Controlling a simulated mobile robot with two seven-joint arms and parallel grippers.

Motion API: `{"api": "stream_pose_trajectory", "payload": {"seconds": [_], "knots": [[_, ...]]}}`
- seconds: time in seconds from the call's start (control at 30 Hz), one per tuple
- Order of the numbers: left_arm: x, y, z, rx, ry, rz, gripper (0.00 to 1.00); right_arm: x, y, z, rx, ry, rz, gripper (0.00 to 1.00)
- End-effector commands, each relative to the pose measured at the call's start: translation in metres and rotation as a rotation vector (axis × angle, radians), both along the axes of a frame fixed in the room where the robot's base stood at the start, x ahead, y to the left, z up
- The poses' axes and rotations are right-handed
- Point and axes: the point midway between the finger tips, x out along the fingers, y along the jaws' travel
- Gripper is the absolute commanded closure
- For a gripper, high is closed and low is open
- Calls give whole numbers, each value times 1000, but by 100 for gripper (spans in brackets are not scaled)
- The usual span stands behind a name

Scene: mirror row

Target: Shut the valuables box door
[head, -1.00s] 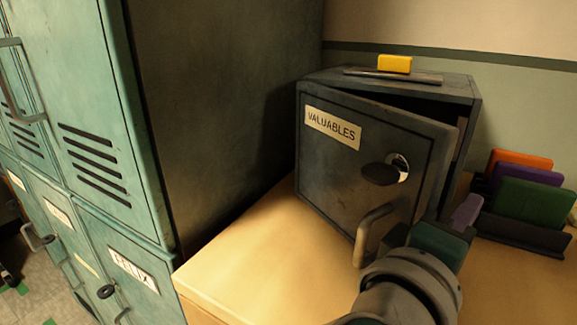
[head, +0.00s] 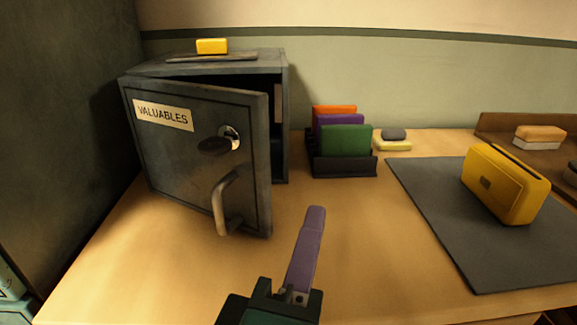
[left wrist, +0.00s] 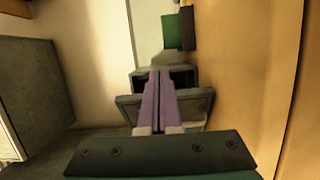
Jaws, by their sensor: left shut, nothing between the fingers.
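The dark grey valuables box (head: 282,130) stands on the wooden counter at the left of the head view. Its door (head: 180,180) is ajar, with a dark gap along the top and right side. The door has a VALUABLES label (head: 164,115), a round lock with a dark knob (head: 216,146) and a curved metal handle (head: 222,202). My left gripper (head: 316,210) is shut and empty, its purple fingers above the counter, to the right of the door and apart from it in the head view. In the left wrist view the fingers (left wrist: 159,75) overlap the door (left wrist: 196,103). My right gripper is not in view.
A yellow block (head: 212,46) lies on top of the box. A rack (head: 345,166) with coloured upright items stands to the right of the box. A yellow case (head: 505,185) stands on a dark mat (head: 430,215). The counter before the door is clear.

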Motion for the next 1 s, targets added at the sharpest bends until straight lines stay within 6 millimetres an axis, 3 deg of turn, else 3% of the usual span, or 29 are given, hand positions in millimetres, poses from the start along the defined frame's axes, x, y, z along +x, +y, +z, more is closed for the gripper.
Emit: {"api": "stream_pose_trajectory", "payload": {"seconds": [0.13, 0.3, 0.47, 0.67, 1.0], "knots": [[-15, 35, 0, 303, -83, -17, 100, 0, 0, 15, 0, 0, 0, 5], [-41, 92, 12, 889, -285, -82, 100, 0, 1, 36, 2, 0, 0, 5], [-60, 120, 28, 1288, -471, -148, 100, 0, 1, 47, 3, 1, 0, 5], [-63, 126, 34, 1449, -562, -173, 100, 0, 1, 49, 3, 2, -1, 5], [-8, 98, 35, 1444, -562, -167, 100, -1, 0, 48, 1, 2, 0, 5]]}}
